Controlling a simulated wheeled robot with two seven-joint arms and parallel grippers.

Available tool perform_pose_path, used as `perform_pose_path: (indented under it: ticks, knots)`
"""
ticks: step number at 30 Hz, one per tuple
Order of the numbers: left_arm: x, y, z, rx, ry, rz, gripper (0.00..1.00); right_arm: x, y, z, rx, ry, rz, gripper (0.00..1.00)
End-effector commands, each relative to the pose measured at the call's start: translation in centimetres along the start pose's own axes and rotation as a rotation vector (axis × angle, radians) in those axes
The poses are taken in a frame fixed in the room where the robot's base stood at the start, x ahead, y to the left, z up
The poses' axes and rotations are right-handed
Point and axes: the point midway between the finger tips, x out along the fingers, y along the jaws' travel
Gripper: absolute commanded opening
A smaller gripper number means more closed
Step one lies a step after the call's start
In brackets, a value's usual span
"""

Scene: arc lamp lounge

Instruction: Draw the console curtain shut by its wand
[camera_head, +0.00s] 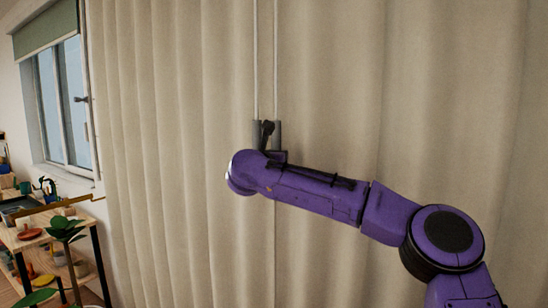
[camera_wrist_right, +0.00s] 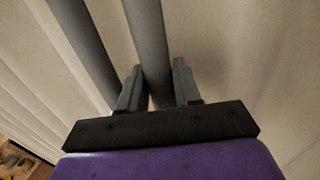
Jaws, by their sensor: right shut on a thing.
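The beige console curtain (camera_head: 430,100) hangs in folds across most of the head view, its left edge beside the window. Two thin pale wands hang in front of it, a left wand (camera_head: 256,60) and a right wand (camera_head: 276,60), each with a grey grip at its lower end. My right gripper (camera_head: 268,132) is at these grips. In the right wrist view, my right gripper (camera_wrist_right: 156,88) is shut with its fingers on either side of the right wand's grey grip (camera_wrist_right: 147,35). The left wand's grip (camera_wrist_right: 82,45) passes outside the left finger. My left gripper is not in view.
A window (camera_head: 62,100) with a green blind (camera_head: 45,32) is at the left. Below it stands a wooden shelf table (camera_head: 65,212) with several small items. A leafy plant (camera_head: 64,232) stands in front of the table. The space before the curtain looks clear.

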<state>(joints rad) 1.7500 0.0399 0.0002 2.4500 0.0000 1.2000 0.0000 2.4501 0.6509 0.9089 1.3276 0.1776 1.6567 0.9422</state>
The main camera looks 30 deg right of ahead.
Motion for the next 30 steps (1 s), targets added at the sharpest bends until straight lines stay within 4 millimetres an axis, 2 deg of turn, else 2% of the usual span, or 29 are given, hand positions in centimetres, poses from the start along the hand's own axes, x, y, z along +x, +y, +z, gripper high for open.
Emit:
perform_pose_path:
  ticks: [5, 6, 7, 21, 25, 30]
  knots:
    - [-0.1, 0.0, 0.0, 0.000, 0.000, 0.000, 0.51, 0.0, 0.0, 0.3, 0.004, -0.005, 0.002, 0.00]
    - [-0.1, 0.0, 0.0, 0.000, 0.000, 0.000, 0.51, 0.0, 0.0, 0.3, 0.004, -0.005, 0.002, 0.46]
    - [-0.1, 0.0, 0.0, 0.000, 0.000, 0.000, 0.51, 0.0, 0.0, 0.3, 0.004, -0.005, 0.002, 0.51]
    - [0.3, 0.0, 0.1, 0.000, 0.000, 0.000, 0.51, -0.4, 0.1, 0.1, 0.002, -0.004, 0.004, 0.51]
    - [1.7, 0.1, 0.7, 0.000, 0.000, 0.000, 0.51, -2.6, 0.1, -0.3, 0.004, -0.007, 0.006, 0.51]
    - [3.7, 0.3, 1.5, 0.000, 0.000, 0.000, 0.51, -6.8, 0.1, -0.3, 0.003, -0.008, 0.005, 0.51]
